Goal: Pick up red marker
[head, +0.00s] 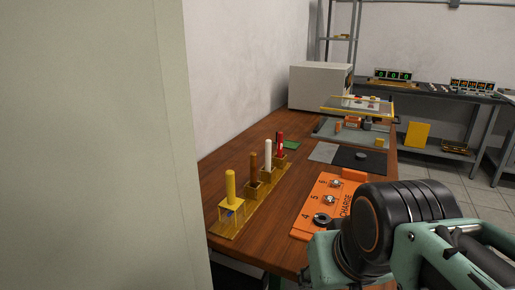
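The red marker (280,147) stands upright in the farthest holder of a wooden rack (238,222) on the brown table. A white stick, a brown stick and a thick yellow stick stand in the same row, nearer to me. The lower part of the red marker is in its holder. My arm's dark and teal links fill the lower right, well apart from the marker. I cannot make out my gripper's fingers in this view.
An orange panel (318,215) marked CHARGE lies right of the rack, partly hidden by my arm. A dark mat (360,159) and a yellow-edged stand (355,105) lie farther back. A pale wall (100,150) blocks the left. Bare tabletop (283,205) separates rack and panel.

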